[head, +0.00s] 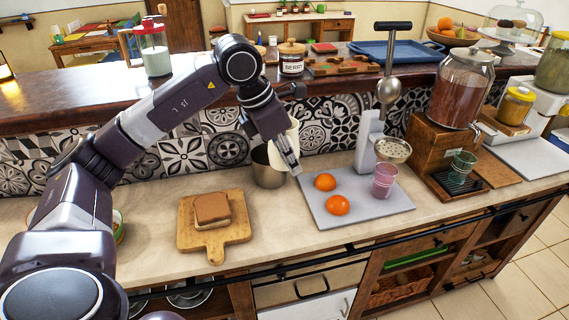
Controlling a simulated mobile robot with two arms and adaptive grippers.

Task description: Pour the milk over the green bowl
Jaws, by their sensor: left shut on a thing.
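My left gripper (288,158) reaches down over the back of the counter, left of the grey tray. It is shut on a cream-white container, which I take to be the milk (293,135); the gripper hides much of it. The milk is right beside a metal pot (267,178), and I cannot tell whether they touch. A bowl with a green rim (119,226) stands at the left of the counter. My left arm hides most of it, and its contents are unclear. My right gripper is out of view.
A wooden board (214,241) with bread lies between the bowl and the grey tray (391,205). A drink dispenser (461,92) stands right. The raised ledge runs behind.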

